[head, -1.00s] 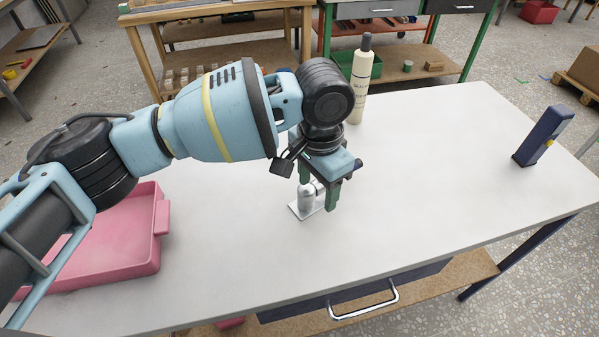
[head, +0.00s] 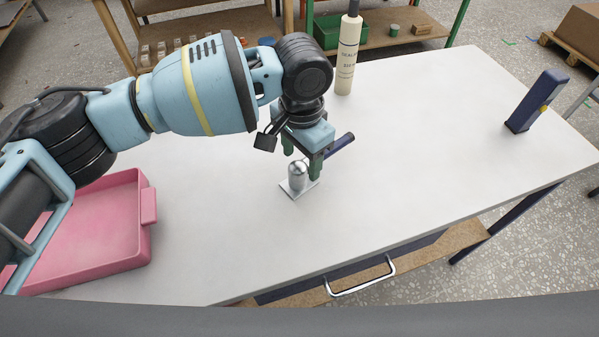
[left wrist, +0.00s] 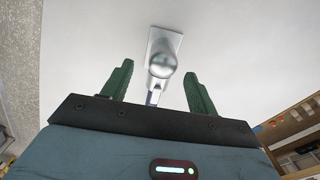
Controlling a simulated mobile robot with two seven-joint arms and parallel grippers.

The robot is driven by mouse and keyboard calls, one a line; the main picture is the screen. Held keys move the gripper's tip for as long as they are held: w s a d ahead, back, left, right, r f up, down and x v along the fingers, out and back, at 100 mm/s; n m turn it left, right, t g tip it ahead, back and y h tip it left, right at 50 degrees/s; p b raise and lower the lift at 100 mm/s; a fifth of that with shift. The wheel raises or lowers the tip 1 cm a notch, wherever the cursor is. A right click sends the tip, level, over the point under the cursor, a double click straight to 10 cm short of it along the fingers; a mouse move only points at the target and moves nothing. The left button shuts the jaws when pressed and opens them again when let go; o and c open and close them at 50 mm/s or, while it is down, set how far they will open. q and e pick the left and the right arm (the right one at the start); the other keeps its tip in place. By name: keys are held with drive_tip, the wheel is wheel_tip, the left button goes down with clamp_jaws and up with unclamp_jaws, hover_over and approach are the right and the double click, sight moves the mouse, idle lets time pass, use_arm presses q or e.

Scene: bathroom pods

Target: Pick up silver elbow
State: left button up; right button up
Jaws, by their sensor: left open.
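The silver elbow (head: 298,177) stands on the white table, with its shiny rounded end up and a flat square plate at its base. My left gripper (head: 302,163) points down above and slightly behind it, open and empty. In the left wrist view, the elbow (left wrist: 163,61) shows just beyond and between the two green fingertips (left wrist: 160,78), with its plate on the table. The fingers appear apart from it. My right gripper is in neither view.
A dark blue bar (head: 340,145) shows behind the gripper, partly hidden. A pink tray (head: 148,207) sits at the left. A cream sealant tube (head: 347,65) stands at the back, and a blue upright object (head: 537,100) at the right. The table right of the elbow is clear.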

sight(299, 164)
use_arm(q)
wheel_tip(299, 164, down, 5)
drive_tip(key=shift+w+a+r, duration=0.1)
drive_tip(key=shift+a+r, duration=0.05)
drive_tip(key=shift+r, duration=0.05)
drive_tip(key=c, duration=1.2)
